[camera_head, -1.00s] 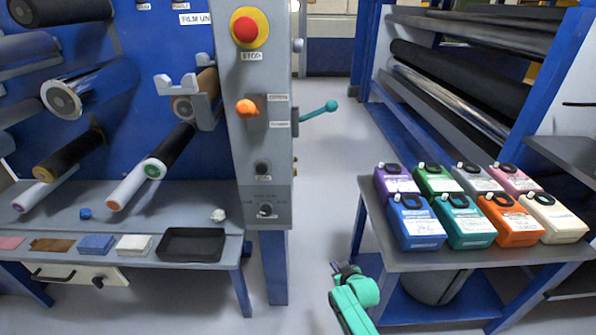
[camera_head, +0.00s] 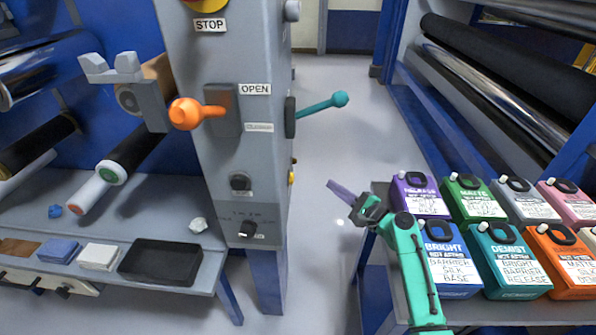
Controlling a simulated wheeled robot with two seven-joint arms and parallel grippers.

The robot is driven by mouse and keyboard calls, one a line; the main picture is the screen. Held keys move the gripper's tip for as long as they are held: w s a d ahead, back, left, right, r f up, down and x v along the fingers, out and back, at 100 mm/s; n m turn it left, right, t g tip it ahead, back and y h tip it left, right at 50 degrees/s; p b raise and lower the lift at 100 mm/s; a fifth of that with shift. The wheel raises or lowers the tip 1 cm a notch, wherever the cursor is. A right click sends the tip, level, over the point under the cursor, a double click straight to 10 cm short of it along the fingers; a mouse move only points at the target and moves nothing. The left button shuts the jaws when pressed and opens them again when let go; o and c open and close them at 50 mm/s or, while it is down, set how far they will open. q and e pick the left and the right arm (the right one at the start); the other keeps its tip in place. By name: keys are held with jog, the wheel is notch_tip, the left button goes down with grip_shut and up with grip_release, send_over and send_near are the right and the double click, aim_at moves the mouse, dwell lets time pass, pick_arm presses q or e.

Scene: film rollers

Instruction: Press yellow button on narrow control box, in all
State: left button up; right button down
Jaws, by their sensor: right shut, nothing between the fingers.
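The narrow grey control box (camera_head: 190,60) stands upright left of centre. A small yellow button (camera_head: 292,178) shows edge-on at its right side face, low down, below the teal lever. My right gripper (camera_head: 340,190), with purple fingers on a teal arm, is shut and empty. It is to the right of the yellow button in the picture, apart from it, with its fingers pointing up and left toward the box. My left gripper is not in view.
A teal lever (camera_head: 325,104) sticks out from the box's right side. An orange handle (camera_head: 195,113) and black knobs (camera_head: 240,182) are on its front. Coloured jugs (camera_head: 500,258) crowd the right table beside my arm. Floor between box and table is free.

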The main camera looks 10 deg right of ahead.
aim_at(292, 179)
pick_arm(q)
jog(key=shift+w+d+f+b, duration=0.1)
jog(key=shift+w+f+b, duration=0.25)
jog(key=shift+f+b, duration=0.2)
pick_arm(e)
jog(key=shift+d+r+m+t, duration=0.3)
jog(key=shift+d+r+m, duration=0.35)
jog(key=shift+r, duration=0.1)
pick_arm(q)
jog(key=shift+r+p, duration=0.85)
jog(key=shift+p, duration=0.1)
pick_arm(e)
jog(key=w+a, duration=0.2)
jog(key=a, duration=0.6)
jog(key=shift+w+a, duration=0.15)
jog(key=shift+a, duration=0.15)
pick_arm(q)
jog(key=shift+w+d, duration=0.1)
pick_arm(e)
jog(key=shift+w+a, duration=0.1)
jog(key=shift+a, duration=0.3)
